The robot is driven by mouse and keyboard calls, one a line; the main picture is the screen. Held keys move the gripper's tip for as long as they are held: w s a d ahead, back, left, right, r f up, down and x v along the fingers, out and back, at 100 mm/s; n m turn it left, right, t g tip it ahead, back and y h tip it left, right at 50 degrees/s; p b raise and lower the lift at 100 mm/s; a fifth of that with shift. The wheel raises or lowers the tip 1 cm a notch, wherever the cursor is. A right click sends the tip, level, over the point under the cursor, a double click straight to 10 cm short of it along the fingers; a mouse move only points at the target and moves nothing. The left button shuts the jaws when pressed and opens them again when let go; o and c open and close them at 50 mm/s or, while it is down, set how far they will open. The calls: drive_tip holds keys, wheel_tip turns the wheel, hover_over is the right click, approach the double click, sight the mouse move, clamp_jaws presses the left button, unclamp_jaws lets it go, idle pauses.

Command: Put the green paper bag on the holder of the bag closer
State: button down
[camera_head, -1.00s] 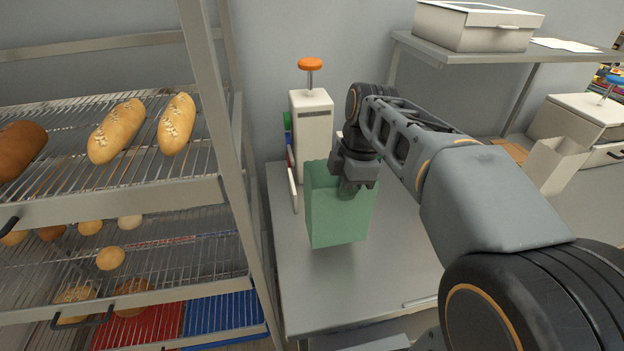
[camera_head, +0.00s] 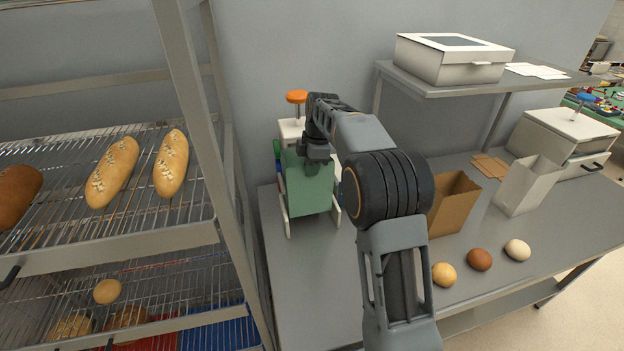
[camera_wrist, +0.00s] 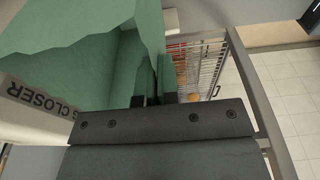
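The green paper bag (camera_head: 309,188) is upright in front of the bag closer (camera_head: 291,130), a white body with an orange knob. In the wrist view the open bag (camera_wrist: 60,60) shows beside lettering reading "CLOSER". The pale arms of the holder (camera_head: 286,213) show at the left and right of the bag's lower part. Whether the bag's bottom rests on the holder is hidden. My gripper (camera_head: 314,160) is at the bag's top edge, shut on its wall; the fingertips (camera_wrist: 154,101) show in the wrist view.
A rack (camera_head: 110,248) with loaves stands close on the left. On the table are a brown bag (camera_head: 452,204), a white bag (camera_head: 527,185) and several rolls (camera_head: 480,260). A shelf (camera_head: 440,86) with a white box (camera_head: 453,58) overhangs at the right. The table front is clear.

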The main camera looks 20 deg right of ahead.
sight(312, 183)
wheel_tip(312, 183, down, 6)
drive_tip(key=shift+p, duration=0.85)
drive_tip(key=shift+f, duration=0.15)
drive_tip(key=shift+f, duration=0.2)
drive_tip(key=c, duration=1.4)
unclamp_jaws()
drive_tip(key=shift+o, duration=0.2)
drive_tip(key=shift+r, duration=0.1)
